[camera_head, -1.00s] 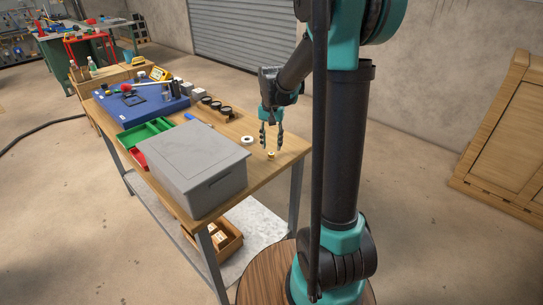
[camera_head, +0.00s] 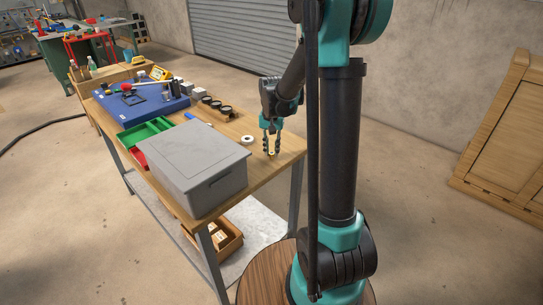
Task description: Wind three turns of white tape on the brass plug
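The small brass plug (camera_head: 271,153) stands on the wooden workbench near its right end. My gripper (camera_head: 271,151) points down over it, with one dark finger on each side of the plug. A gap shows between the fingers; at this size I cannot tell whether either finger touches the plug. The white tape roll (camera_head: 248,140) lies flat on the bench just left of my gripper. I see no white tape on the plug, though the fingers partly hide it.
A large grey lidded box (camera_head: 192,165) stands left of my gripper at the bench's front. Behind it are a green tray (camera_head: 147,133), a blue case (camera_head: 140,103) and several dark round parts (camera_head: 216,106). The bench's right corner is clear.

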